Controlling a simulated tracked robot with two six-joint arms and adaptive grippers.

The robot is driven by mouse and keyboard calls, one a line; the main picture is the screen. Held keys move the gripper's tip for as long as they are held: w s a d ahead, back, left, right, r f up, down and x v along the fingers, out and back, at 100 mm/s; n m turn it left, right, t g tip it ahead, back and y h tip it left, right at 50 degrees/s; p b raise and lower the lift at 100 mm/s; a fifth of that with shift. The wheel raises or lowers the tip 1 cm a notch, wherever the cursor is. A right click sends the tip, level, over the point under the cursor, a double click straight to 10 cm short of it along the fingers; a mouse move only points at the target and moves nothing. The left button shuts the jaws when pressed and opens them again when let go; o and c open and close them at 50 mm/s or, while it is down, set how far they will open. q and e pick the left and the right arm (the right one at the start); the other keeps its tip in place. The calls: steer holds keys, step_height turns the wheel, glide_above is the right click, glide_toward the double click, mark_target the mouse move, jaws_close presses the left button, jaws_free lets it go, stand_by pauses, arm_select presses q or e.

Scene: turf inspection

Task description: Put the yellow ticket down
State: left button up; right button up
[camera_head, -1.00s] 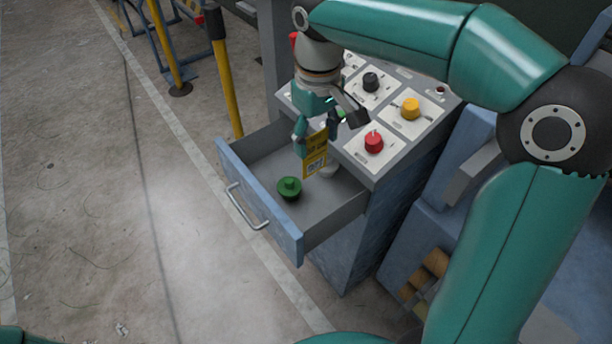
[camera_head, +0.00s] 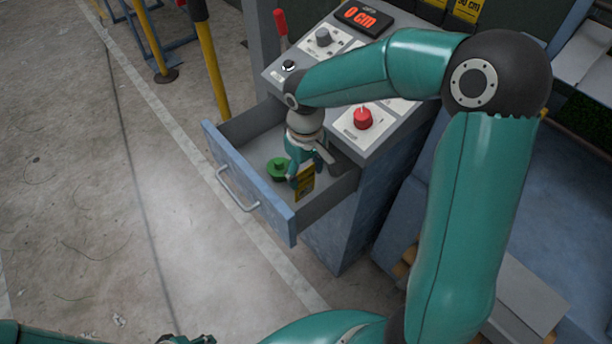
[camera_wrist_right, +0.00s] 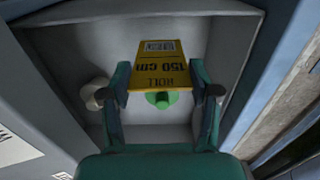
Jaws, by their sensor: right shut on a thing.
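The yellow ticket (camera_head: 304,184) hangs from my right gripper (camera_head: 303,170), low in the open drawer (camera_head: 245,182) near its front right side. In the right wrist view the ticket (camera_wrist_right: 160,66) reads "ROLL 150 cm" upside down and sits between the two fingers of my right gripper (camera_wrist_right: 165,86), which is shut on it. I cannot tell whether the ticket touches the drawer floor. Of my left arm, only small teal parts (camera_head: 188,340) show at the bottom edge of the head view; its jaws cannot be made out.
A green knobbed piece (camera_head: 277,168) lies in the drawer just left of the ticket. A pale round piece (camera_wrist_right: 96,93) is also in the drawer. The console with a red knob (camera_head: 363,118) and a "0 cm" display (camera_head: 364,17) stands behind. Open floor (camera_head: 90,200) is at left.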

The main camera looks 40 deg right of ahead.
steer(key=shift+f, duration=1.2)
steer(key=shift+f, duration=0.1)
steer(key=o, duration=0.8)
step_height(320, 180, up, 12)
steer(key=shift+r+p, duration=0.15)
steer(key=shift+p, duration=0.15)
